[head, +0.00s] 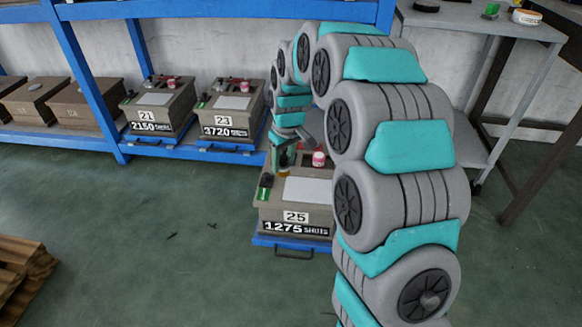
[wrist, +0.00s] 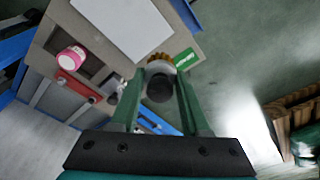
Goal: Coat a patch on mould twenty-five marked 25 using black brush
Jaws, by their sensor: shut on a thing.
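Mould twenty-five (head: 262,213) stands on the floor on a blue base, its front marked 25 and 1275 SHOTS. A pale blank patch (head: 307,190) lies on its top; it also shows in the wrist view (wrist: 122,25). My gripper (wrist: 160,82) is shut on the black brush (wrist: 160,88), seen nearly end-on, with amber bristles (wrist: 158,59) beyond it. In the head view my gripper (head: 284,160) is above the mould's back left part, beside the patch. Whether the bristles touch the mould cannot be told.
Moulds 21 (head: 160,105) and 23 (head: 228,110) sit on the blue rack's low shelf. Wooden pallets (head: 22,268) lie at the left. The floor in front is clear.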

